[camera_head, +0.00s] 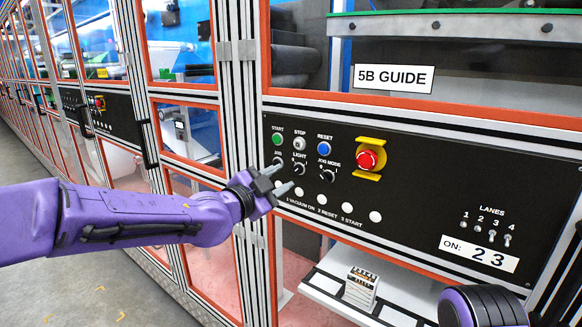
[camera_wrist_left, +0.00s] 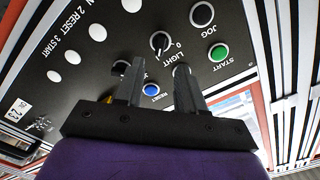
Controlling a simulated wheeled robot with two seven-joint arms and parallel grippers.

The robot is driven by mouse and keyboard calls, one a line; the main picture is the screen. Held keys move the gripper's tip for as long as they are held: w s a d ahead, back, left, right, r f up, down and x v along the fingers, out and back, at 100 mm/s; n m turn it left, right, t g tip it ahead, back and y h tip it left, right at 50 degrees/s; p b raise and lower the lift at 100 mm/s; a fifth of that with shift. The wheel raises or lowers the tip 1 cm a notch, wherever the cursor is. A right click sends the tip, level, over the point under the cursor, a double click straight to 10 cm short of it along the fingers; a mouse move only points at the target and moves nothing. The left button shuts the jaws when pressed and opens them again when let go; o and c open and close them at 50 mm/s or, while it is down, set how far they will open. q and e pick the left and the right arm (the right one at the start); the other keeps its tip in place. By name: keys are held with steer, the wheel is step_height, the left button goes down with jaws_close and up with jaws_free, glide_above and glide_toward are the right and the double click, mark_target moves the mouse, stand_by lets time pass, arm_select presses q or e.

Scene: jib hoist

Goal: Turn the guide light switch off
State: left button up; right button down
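The guide light switch (camera_head: 299,169) is a small black knob with a white mark, under the LIGHT label on the dark 5B GUIDE panel (camera_head: 420,190). In the left wrist view the light switch (camera_wrist_left: 160,41) shows upside down, with a 0 printed beside it. Its exact setting is hard to tell. My left gripper (camera_head: 279,179) is open and empty, in front of the panel, just left of and below the switch. In the wrist view the fingers (camera_wrist_left: 160,67) are spread, with the switch beyond the gap between their tips. I see no contact. My right gripper is out of view.
The green START button (camera_head: 277,139), blue RESET button (camera_head: 323,149) and JOG MODE knob (camera_head: 326,177) sit close around the switch. A red emergency button (camera_head: 370,160) sticks out further right. Lane toggles (camera_head: 492,236) are at far right. Red-edged frames border the panel.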

mark_target(296, 171)
arm_select(q)
steer(key=p+x, duration=0.1)
steer(key=x, duration=0.4)
steer(key=shift+w+d+f+p, duration=0.1)
steer(key=shift+w+d+p, duration=0.05)
steer(key=shift+w+p, duration=0.15)
steer(key=shift+s, duration=0.1)
jaws_close()
